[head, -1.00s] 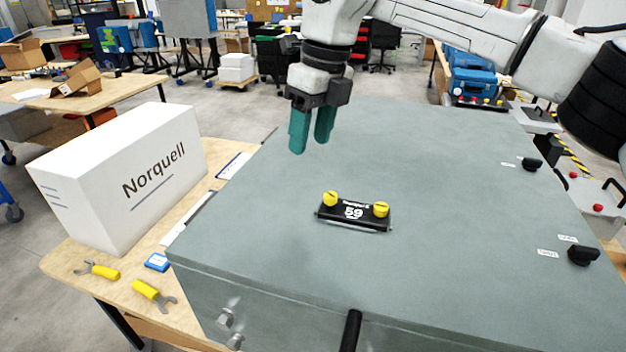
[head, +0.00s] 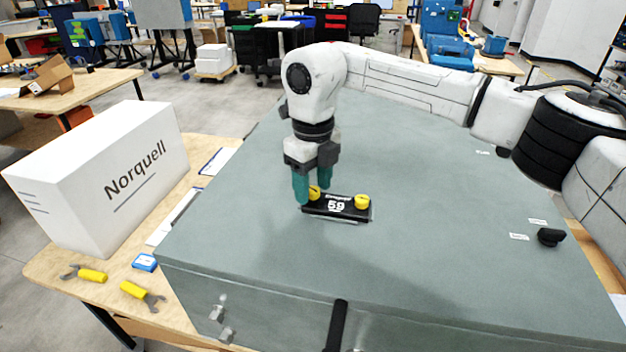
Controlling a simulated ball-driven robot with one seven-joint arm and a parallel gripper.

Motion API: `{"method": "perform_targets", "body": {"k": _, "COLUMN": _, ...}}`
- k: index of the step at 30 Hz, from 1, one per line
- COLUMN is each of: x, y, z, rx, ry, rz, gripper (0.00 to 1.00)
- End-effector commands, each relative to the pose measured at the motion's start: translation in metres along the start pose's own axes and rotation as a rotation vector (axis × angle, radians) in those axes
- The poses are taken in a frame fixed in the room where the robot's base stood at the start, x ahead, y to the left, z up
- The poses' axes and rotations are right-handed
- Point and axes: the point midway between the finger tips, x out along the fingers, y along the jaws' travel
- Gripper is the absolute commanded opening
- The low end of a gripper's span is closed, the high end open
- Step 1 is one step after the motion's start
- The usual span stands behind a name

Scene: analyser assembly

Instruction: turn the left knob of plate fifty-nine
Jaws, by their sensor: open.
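The black plate fifty-nine (head: 337,209) lies on the top of the grey-green analyser cabinet (head: 430,250). It bears two yellow knobs, a left knob (head: 315,192) and a right knob (head: 362,202). My gripper (head: 313,190) points down at the plate's left end, its teal fingers open. One finger is left of the left knob and the other is behind and right of it. The left knob shows between the fingers. I cannot tell whether either finger touches it.
A white Norquell box (head: 100,180) stands on the wooden bench left of the cabinet, with yellow-handled tools (head: 140,292) and a small blue item (head: 145,262) in front. The cabinet top around the plate is clear.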

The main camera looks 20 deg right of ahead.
Motion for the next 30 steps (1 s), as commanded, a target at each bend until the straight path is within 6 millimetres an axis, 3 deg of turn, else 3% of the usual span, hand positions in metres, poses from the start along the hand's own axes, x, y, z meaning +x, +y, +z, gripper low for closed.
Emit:
{"method": "perform_targets", "body": {"k": 9, "x": 0.0030, "y": -0.0001, "z": 0.0000, "rx": 0.000, "ry": 0.000, "rz": -0.001, "gripper": 0.53}}
{"method": "perform_targets", "body": {"k": 26, "x": 0.0027, "y": 0.0000, "z": 0.0001, "rx": 0.000, "ry": 0.000, "rz": 0.000, "gripper": 0.00}}
{"method": "perform_targets", "body": {"k": 30, "x": 0.0028, "y": 0.0000, "z": 0.0001, "rx": -0.007, "ry": 0.000, "rz": -0.001, "gripper": 0.00}}
